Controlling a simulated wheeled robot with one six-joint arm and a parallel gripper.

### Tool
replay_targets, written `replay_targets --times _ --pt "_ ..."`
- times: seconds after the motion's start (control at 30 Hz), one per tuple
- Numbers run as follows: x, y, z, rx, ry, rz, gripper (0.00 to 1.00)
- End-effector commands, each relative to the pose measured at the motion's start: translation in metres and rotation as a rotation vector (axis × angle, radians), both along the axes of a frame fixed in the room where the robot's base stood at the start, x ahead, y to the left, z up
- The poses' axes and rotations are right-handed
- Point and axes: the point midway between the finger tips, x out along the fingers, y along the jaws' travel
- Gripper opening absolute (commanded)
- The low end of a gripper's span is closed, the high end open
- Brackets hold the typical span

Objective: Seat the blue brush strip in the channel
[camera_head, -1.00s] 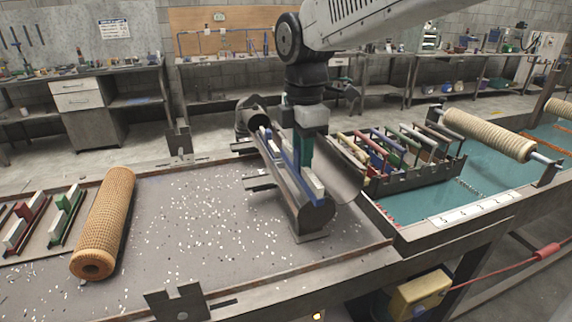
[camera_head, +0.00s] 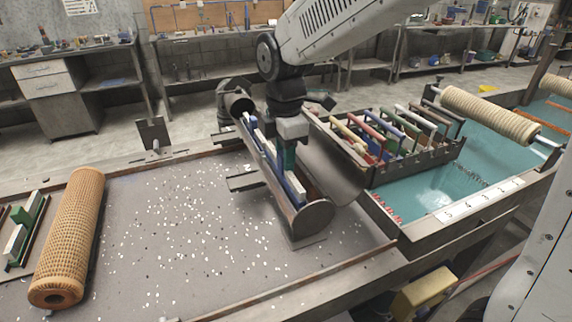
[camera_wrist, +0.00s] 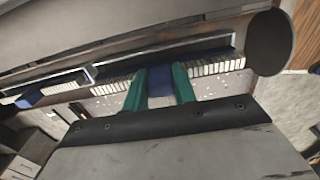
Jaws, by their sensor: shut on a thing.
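My gripper (camera_head: 288,158) points down over the grey metal channel (camera_head: 262,178) in the middle of the bench. Its green fingers are shut on the blue middle part of the blue brush strip (camera_head: 293,184). In the wrist view, the fingers (camera_wrist: 159,80) pinch the strip's blue block (camera_wrist: 160,88). Rows of pale bristle blocks (camera_wrist: 216,68) run out to both sides. The strip lies lengthwise along the channel, close to its wall. The channel's round end plate (camera_wrist: 270,42) is at the right there. The strip's underside is hidden, so I cannot tell whether it is fully seated.
A tan mesh roll (camera_head: 68,240) lies on the left of the bench, beside green and white brush pieces (camera_head: 22,225). A rack of coloured-handled tools (camera_head: 415,158) stands right of the channel, by a teal tank (camera_head: 440,192).

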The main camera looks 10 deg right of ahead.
Motion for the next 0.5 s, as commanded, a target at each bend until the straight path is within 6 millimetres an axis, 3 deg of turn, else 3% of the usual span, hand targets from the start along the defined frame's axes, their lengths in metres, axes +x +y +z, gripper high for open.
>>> replay_targets --times 0.13,0.33,0.37,0.4,0.43,0.5 --pt "0.0 0.0 -0.022 -0.001 0.003 -0.001 0.0" --pt "0.0 0.0 -0.023 0.001 0.0 -0.001 0.0" --pt "0.0 0.0 -0.023 0.001 0.0 -0.001 0.32" --pt "0.0 0.0 -0.023 0.001 0.0 -0.001 0.44" --pt "0.0 0.0 -0.023 0.001 0.0 -0.001 0.49" --pt "0.0 -0.001 -0.023 0.0 0.0 -0.002 0.49"
